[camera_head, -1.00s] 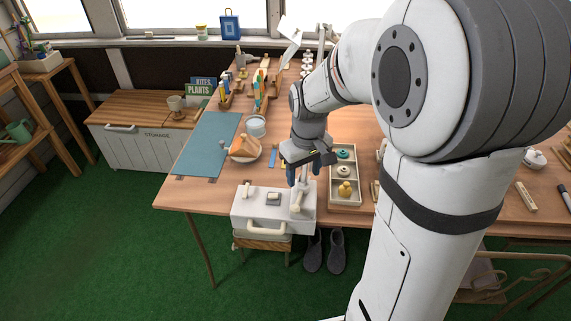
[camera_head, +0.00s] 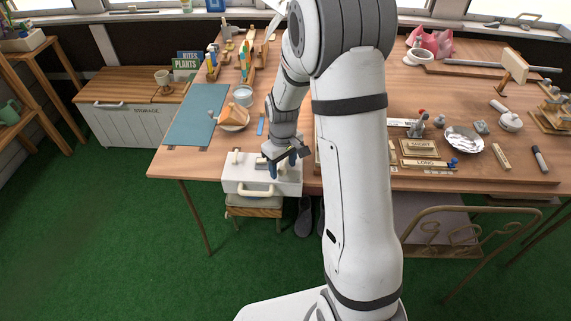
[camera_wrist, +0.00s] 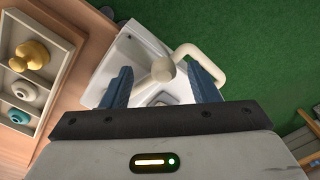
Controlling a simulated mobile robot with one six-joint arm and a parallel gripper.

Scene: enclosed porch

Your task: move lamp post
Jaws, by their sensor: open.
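A white case (camera_head: 232,178) with a cream handle (camera_head: 258,192) stands at the table's front edge. In the wrist view its white top (camera_wrist: 130,50) lies below me. A cream round knob (camera_wrist: 163,70), seen from above, shows between my fingers; it looks like the top of the lamp post, whose shaft is hidden beneath it. My gripper (camera_head: 286,162) is over the right part of the case. In the wrist view my gripper (camera_wrist: 161,78) is open, with one blue finger on each side of the knob. I cannot tell whether either finger touches it.
A tray (camera_wrist: 62,65) with a yellow piece (camera_wrist: 30,56) and teal ring (camera_wrist: 19,116) lies close left in the wrist view. Green floor (camera_head: 120,230) in front is clear.

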